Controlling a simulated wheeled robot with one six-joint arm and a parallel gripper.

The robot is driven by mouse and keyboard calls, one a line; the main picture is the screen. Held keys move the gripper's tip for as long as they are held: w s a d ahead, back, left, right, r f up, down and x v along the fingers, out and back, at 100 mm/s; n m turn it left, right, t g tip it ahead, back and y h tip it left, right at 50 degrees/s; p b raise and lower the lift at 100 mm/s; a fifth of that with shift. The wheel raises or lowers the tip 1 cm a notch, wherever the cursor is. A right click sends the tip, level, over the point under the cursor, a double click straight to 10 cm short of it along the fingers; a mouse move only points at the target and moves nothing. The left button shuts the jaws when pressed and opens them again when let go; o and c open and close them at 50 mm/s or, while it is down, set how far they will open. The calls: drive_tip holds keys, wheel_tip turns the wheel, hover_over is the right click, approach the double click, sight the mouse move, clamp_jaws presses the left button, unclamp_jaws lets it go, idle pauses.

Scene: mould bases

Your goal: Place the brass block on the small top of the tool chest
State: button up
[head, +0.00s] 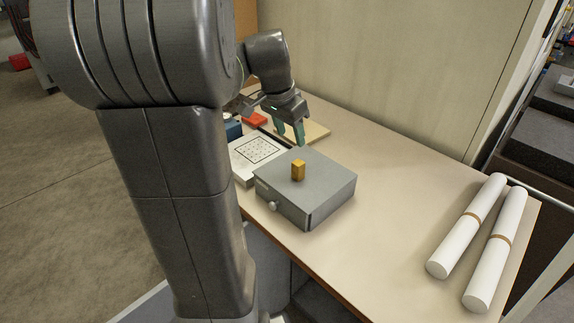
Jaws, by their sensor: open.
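The brass block (298,170) is a small golden block. It stands upright on the flat top of the grey tool chest (329,190), near the middle. The chest is a low box with a round knob on its front and sits on the table. My gripper (289,142) has green fingers pointing down. It is open and empty, and in the picture it lies above and behind the block, apart from it. Part of my arm is hidden behind my column.
A white board with a printed grid (259,151) lies left of the chest. A red item (255,119), a blue item (233,130) and a tan board (314,132) lie behind. Two white rolls (481,236) lie at right. The table (400,190) between chest and rolls is clear.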

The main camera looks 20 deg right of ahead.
sight(298, 162)
drive_tip(key=x, duration=0.4)
drive_tip(key=p+x, duration=0.1)
drive_tip(key=x, duration=0.4)
drive_tip(key=p+x, duration=0.1)
drive_tip(key=x, duration=0.3)
drive_tip(key=shift+s+f, duration=0.3)
drive_tip(key=shift+f, duration=0.05)
clamp_jaws()
